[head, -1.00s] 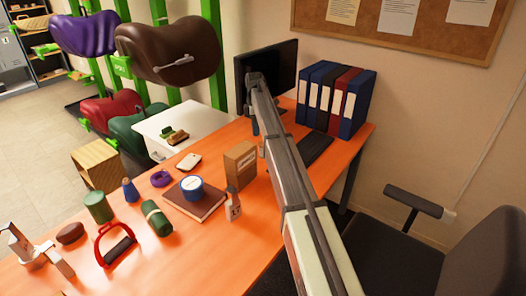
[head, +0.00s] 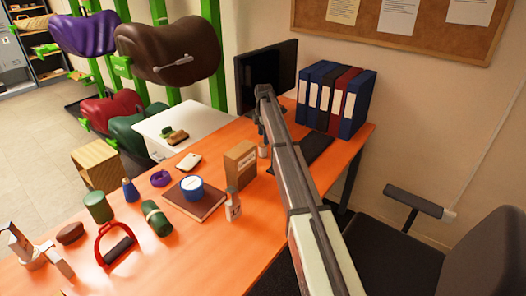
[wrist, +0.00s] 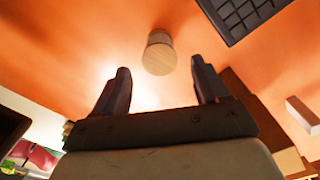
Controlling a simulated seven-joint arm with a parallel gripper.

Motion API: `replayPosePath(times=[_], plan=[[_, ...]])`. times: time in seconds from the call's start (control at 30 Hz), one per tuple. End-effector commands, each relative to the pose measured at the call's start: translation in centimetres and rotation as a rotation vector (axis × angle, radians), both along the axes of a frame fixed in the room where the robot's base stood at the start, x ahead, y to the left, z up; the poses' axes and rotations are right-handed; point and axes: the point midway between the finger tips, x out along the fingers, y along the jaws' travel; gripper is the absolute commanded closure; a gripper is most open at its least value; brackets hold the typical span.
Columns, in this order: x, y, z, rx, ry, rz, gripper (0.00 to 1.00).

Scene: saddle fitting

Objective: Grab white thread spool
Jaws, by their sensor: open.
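A spool-like object with a round, pale wooden end (wrist: 159,58) stands on the orange desk in the wrist view, just beyond the gap between my fingertips. Its thread is mostly hidden under that end. In the head view a small pale object (head: 263,151), apparently the same spool, shows beside the cardboard box, below my gripper. My gripper (wrist: 160,66) is open and empty, its two dark fingers apart with the spool roughly centred ahead of them. In the head view my arm partly hides the gripper.
A keyboard (head: 315,149) lies right of my arm, before the monitor (head: 275,62) and several binders (head: 336,97). The cardboard box (head: 240,164) stands close on the left. A blue-and-white tub (head: 191,187) rests on a brown book (head: 208,205).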

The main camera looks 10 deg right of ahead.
Motion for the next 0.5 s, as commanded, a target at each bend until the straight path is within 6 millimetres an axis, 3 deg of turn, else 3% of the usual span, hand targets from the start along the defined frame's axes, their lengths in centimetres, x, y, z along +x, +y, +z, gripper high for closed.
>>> replayPosePath(times=[0.13, 0.5], plan=[[0.0, 0.0, -2.2, 0.0, 0.0, 0.0, 0.27], [0.0, 0.2, -4.7, 0.0, 0.001, -0.001, 0.27]])
